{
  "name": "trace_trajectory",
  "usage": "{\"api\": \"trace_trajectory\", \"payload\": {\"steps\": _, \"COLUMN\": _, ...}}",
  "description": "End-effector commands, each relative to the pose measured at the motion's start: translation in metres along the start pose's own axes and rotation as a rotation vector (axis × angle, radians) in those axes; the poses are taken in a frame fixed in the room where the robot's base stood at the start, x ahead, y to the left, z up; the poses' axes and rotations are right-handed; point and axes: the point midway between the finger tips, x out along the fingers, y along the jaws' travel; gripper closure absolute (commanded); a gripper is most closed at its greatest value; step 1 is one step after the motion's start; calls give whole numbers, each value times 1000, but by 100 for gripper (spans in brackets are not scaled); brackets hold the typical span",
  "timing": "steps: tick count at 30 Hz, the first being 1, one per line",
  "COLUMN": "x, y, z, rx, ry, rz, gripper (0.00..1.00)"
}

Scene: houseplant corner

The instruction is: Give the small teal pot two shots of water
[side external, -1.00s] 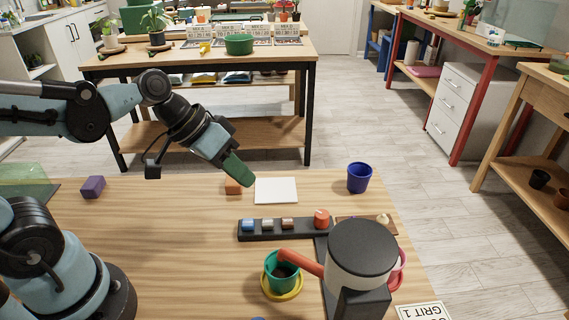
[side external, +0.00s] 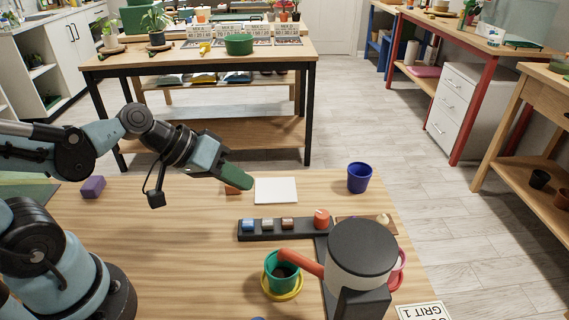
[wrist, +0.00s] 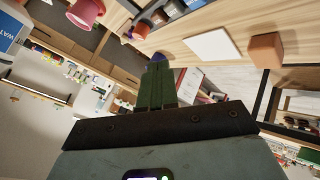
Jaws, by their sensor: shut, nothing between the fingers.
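The small teal pot (side external: 275,262) holds dark soil and stands on a yellow saucer (side external: 297,289) at the front of the table. The red-orange spout (side external: 302,263) of a dispenser with a white body (side external: 358,277) and dark lid reaches over the pot. Beside it lies a black strip (side external: 262,236) with several small coloured blocks and a red-orange knob (side external: 321,219). My gripper (side external: 240,178) has green fingers. It is shut and empty in the air, near an orange block and well behind the pot. The wrist view shows the shut fingers (wrist: 160,84).
A white card (side external: 276,190) lies beside the orange block (wrist: 266,50). A blue-purple pot (side external: 359,177) stands at the back right and a purple block (side external: 93,186) at the left. A pink-red pot (side external: 399,268) is partly hidden behind the dispenser. The middle-left tabletop is clear.

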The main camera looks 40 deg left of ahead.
Motion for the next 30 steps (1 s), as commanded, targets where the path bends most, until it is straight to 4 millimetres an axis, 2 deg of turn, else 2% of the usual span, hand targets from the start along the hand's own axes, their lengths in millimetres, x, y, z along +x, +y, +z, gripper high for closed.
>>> {"api": "trace_trajectory", "payload": {"steps": 12, "x": 23, "y": -17, "z": 16, "rx": 1, "ry": 0, "rz": 0, "gripper": 100}}
{"api": "trace_trajectory", "payload": {"steps": 30, "x": 46, "y": -33, "z": 34, "rx": 1, "ry": -1, "rz": -1, "gripper": 100}}
